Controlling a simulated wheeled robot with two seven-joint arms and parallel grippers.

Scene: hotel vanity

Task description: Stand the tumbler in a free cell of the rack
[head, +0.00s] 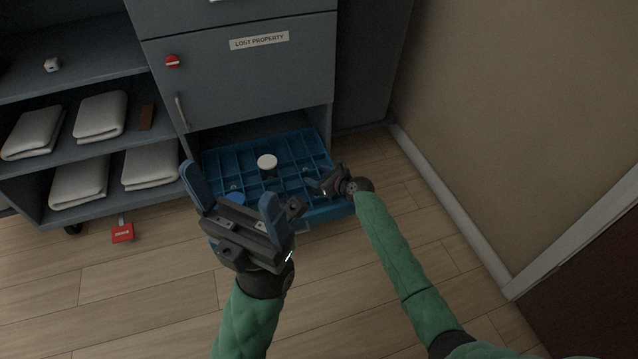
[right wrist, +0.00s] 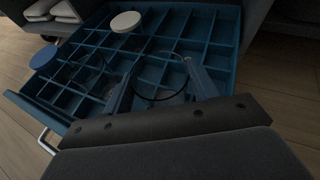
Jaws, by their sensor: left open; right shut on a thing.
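The rack (head: 290,150) is a blue grid of cells in a pulled-out drawer low in the cabinet; it also fills the right wrist view (right wrist: 222,28). My right gripper (head: 328,184) is over the rack's right part. In the right wrist view its fingers (right wrist: 161,70) are shut on a clear round-rimmed tumbler (right wrist: 160,86), of which mostly thin outlines show against the cells. I cannot tell whether its base is inside a cell. The tumbler is hard to make out in the head view. My left gripper (head: 228,185) is open and empty, nearer the camera, covering the rack's front left.
A white-topped item (head: 267,162) and a blue-topped item (head: 236,198) stand in the rack. Another clear round outline (right wrist: 84,72) shows at left in the wrist view. Many cells look empty. Folded towels (head: 100,114) fill the left shelves. A wall (head: 500,110) stands at right.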

